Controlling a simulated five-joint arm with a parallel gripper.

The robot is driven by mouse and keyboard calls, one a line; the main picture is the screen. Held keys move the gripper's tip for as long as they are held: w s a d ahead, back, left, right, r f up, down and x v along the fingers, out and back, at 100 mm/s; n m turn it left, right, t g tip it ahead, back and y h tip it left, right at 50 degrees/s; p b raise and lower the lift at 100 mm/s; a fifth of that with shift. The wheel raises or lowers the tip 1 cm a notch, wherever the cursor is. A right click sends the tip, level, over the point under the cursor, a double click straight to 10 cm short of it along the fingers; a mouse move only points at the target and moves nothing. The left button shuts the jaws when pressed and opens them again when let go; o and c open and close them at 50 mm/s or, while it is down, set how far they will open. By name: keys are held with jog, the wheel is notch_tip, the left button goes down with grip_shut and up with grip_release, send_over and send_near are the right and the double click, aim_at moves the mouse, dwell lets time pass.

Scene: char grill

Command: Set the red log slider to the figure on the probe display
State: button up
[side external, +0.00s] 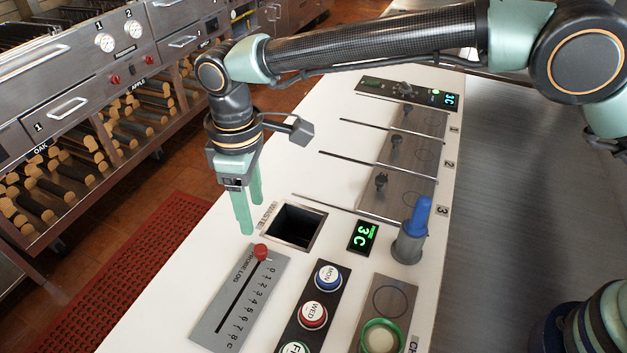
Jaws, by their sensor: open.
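The red log slider (262,252) is a small red knob at the far end of the slot on the grey PROBE LOG panel (209,328), beside the 0 mark. The scale runs from 0 at the far end through rising digits towards the near end. The probe display (362,237) is a small black screen whose green figures appear to read 3C. My gripper (251,216) points down with its green fingers open and empty. It is above and slightly beyond the red knob, apart from it.
A dark square waste opening (295,227) is right of my gripper. A blue-handled probe (412,231) stands in a grey holder further right. Day buttons (313,315) lie right of the slider panel.

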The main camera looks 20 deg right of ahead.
aim_at(260, 248)
notch_tip(260, 248, down, 10)
dwell(0.4)
grip_shut()
jog(key=shift+r, duration=0.1)
dwell(1.2)
